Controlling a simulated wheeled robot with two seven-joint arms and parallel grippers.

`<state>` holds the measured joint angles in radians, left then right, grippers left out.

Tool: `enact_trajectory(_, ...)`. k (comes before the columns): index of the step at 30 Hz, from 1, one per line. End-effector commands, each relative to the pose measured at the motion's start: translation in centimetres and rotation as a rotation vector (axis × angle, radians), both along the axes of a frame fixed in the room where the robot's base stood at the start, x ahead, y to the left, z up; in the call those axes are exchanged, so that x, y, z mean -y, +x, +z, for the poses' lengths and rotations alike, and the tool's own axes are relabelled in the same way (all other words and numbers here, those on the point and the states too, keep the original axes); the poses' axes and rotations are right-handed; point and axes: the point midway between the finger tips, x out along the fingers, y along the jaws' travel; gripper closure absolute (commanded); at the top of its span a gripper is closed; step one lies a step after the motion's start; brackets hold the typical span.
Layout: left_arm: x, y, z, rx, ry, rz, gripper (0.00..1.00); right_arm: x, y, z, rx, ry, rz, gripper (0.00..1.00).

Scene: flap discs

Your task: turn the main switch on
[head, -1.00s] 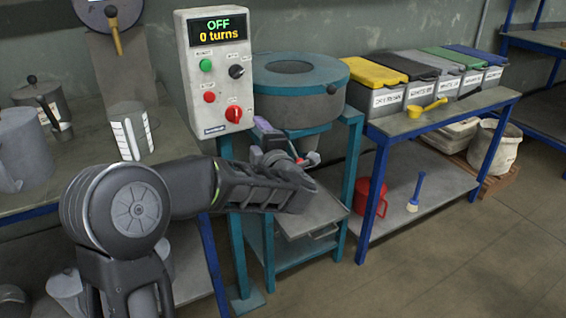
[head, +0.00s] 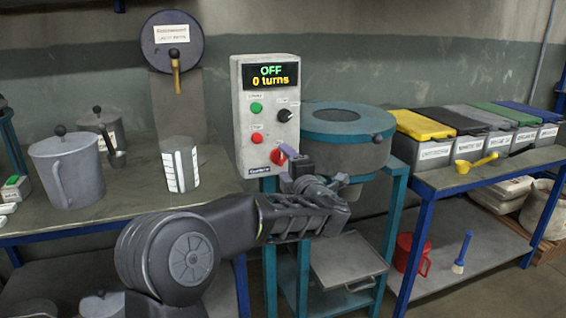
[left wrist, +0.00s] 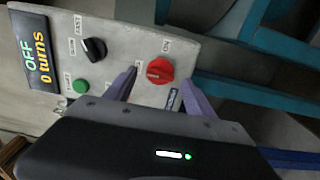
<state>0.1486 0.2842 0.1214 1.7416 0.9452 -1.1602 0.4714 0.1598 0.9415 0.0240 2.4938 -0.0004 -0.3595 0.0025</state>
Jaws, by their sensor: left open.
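The control box (head: 243,120) is grey, and its display (head: 271,76) reads OFF and 0 turns. The red main switch (head: 281,155) is a rotary knob at its lower right, partly hidden by my gripper in the head view. In the left wrist view the red knob (left wrist: 160,70) shows whole, with an ON label beside it. My left gripper (head: 291,160) is open in front of the box's lower right corner. In the left wrist view its purple fingers (left wrist: 154,82) stand on either side of the knob's lower edge; I cannot tell whether they touch it.
The box also carries a black knob (left wrist: 94,49), a green button (left wrist: 80,86) and a red button (head: 257,138). A teal round machine (head: 345,155) stands right of the box. A jug (head: 70,170) and a white-marked beaker (head: 181,165) stand on the left table.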

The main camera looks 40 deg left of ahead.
Motion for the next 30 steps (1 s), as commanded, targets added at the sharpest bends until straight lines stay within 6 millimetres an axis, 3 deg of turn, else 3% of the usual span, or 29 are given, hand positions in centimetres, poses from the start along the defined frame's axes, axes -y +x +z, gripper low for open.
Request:
enact_trajectory(6,-1.8,1.3,-0.1,-0.001,-0.001,0.000,0.36,0.0,0.0,-0.1,0.000,-0.001,-0.001,0.58)
enact_trajectory(15,-2.0,1.4,0.0,-0.001,0.000,-0.001,0.37,0.1,0.0,-0.1,0.000,-0.001,-0.001,0.58)
enact_trajectory(30,-2.0,1.4,0.0,-0.001,-0.001,-0.001,0.78,0.0,0.0,-0.1,0.001,0.000,-0.001,0.58)
